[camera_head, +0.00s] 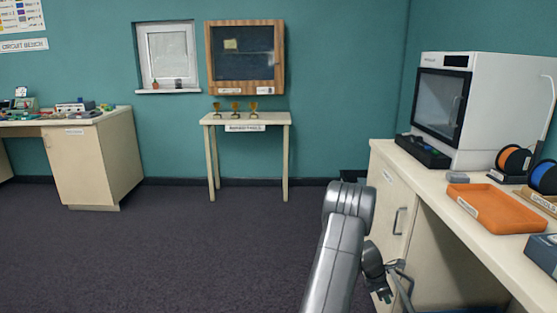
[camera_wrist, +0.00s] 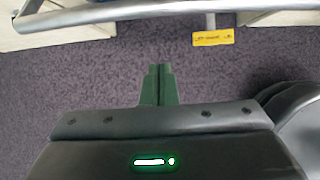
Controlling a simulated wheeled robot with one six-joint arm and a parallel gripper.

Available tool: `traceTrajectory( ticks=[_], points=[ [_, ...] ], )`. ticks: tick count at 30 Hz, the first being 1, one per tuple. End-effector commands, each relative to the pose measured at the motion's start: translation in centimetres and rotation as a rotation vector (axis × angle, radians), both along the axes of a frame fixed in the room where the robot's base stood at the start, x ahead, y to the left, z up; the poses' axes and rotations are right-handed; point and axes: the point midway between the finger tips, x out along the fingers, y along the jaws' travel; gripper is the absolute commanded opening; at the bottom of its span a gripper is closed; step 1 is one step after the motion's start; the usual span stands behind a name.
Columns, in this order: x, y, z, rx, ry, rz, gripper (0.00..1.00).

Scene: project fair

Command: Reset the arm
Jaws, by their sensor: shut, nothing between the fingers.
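My arm (camera_head: 340,240) rises from the bottom of the head view, bends at the top and folds down on its right side. My gripper (camera_head: 386,297) hangs low there, in front of the right-hand cabinet. In the wrist view, the gripper's dark green fingers (camera_wrist: 158,68) are together with nothing between them. Dark floor lies beyond them.
A metal bar (camera_wrist: 120,15) crosses the top of the wrist view, with a yellow label (camera_wrist: 212,37) below it. The right-hand counter (camera_head: 460,215) holds a printer (camera_head: 490,100) and an orange tray (camera_head: 497,207). Open floor (camera_head: 200,255) lies left of my arm.

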Motion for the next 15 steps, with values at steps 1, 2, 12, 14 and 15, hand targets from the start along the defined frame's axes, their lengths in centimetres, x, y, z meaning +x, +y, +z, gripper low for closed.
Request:
traceTrajectory(
  ticks=[1, 2, 12, 14, 15],
  points=[
    [-0.1, -0.5, -1.2, 0.001, 0.001, -0.002, 0.0],
    [-0.1, -0.8, -1.7, 0.002, 0.001, -0.003, 0.0],
    [-0.9, -4.2, -1.5, 0.0, -0.002, -0.002, 0.0],
    [-1.0, -4.5, -1.5, 0.0, -0.002, -0.002, 0.0],
    [-1.0, -4.5, -1.5, 0.0, -0.002, -0.001, 0.0]
  ],
)
